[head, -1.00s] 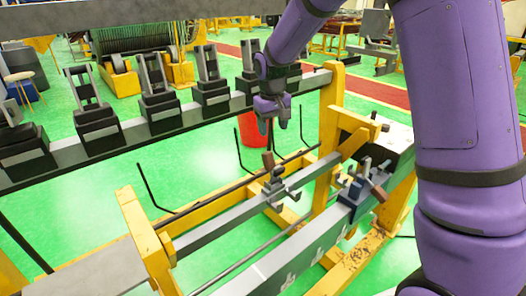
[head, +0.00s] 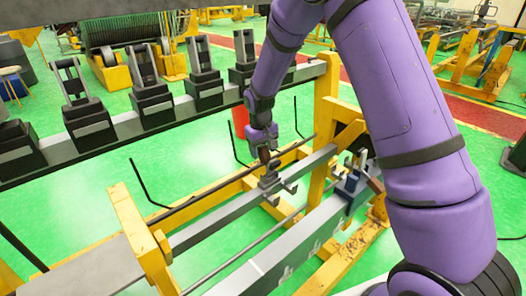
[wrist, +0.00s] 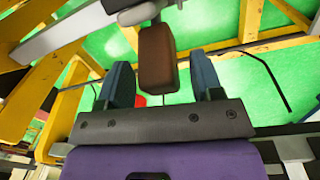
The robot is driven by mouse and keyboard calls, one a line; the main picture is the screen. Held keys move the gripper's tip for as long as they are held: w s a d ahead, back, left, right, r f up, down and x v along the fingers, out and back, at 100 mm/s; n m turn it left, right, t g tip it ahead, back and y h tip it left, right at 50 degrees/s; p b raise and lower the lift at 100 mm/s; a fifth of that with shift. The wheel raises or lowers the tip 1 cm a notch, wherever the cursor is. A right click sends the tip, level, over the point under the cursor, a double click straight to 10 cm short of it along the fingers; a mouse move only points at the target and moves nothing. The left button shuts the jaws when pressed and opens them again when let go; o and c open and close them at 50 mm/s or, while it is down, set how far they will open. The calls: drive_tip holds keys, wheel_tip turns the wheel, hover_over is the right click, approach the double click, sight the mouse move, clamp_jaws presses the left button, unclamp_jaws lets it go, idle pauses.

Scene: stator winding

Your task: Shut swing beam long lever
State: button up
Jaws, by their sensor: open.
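The swing beam (head: 220,213) is a long grey bar across the yellow frame in the head view. A metal clamp with hooked arms (head: 271,183) sits on it. The clamp's lever has a brown handle (wrist: 157,62), which points up towards my gripper. My gripper (head: 264,150) is just above the clamp, pointing down. In the wrist view, its two blue-grey fingers (wrist: 163,76) are apart, with the brown handle showing between them. There are gaps on both sides, and I see no contact. In the head view my gripper partly covers the handle.
A yellow post (head: 325,120) stands right of the clamp. A blue fixture with metal pins (head: 350,185) is on the neighbouring beam. Several black stands (head: 150,100) line the rear rail (head: 120,137). A red object (head: 240,121) is behind my gripper.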

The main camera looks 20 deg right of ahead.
drive_tip(key=shift+f, duration=0.45)
clamp_jaws()
